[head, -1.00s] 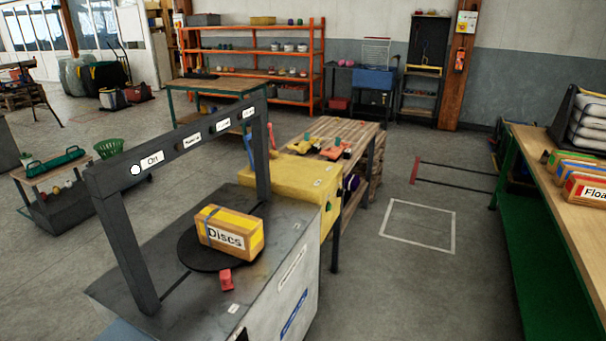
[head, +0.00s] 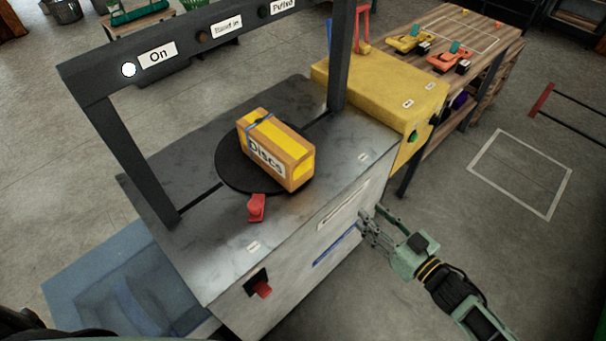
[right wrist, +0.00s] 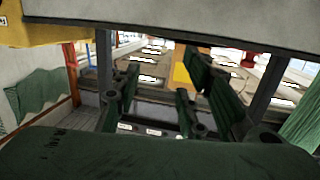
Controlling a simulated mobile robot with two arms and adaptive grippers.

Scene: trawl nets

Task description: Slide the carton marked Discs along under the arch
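The carton marked Discs (head: 275,150), yellow and tan with a blue strap, sits on a round black plate (head: 228,172) on top of the grey metal cabinet. The dark arch (head: 124,145) stands on the cabinet behind the carton, with a lit white lamp by the label On. The carton is in front of the arch's bar line. My right gripper (head: 368,226) is beside the cabinet's right side, below its top and apart from the carton. Its fingers are spread and empty in the right wrist view (right wrist: 155,105). My left gripper is not in view.
A red switch (head: 262,288) sticks out of the cabinet's front. A yellow box (head: 385,90) adjoins the cabinet's far end, beside a wooden table (head: 470,40).

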